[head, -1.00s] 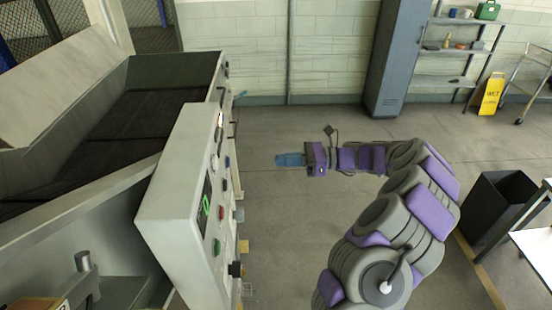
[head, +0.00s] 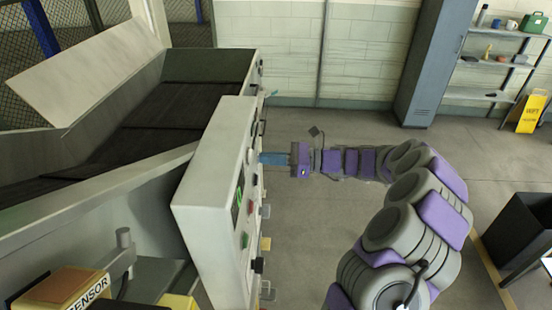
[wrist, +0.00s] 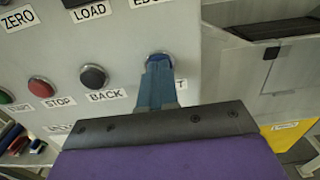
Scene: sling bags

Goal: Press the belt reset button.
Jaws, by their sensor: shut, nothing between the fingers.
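The control panel (head: 212,205) is a pale box on the side of the belt machine, with a row of buttons on its face. In the wrist view, a blue button (wrist: 157,57) sits at the right end of the lower row. Its label is mostly hidden behind my fingers; only a final "T" shows. My gripper (wrist: 158,68) is shut and empty, its blue fingertips over the blue button, touching it or nearly so. In the head view, my gripper (head: 262,158) reaches the panel face from the right; the button itself cannot be made out there.
A black BACK button (wrist: 93,77), a red STOP button (wrist: 41,88) and a green button (wrist: 6,96) lie left of the blue one. The dark belt (head: 150,120) is behind the panel. A bin (head: 520,230) stands at right.

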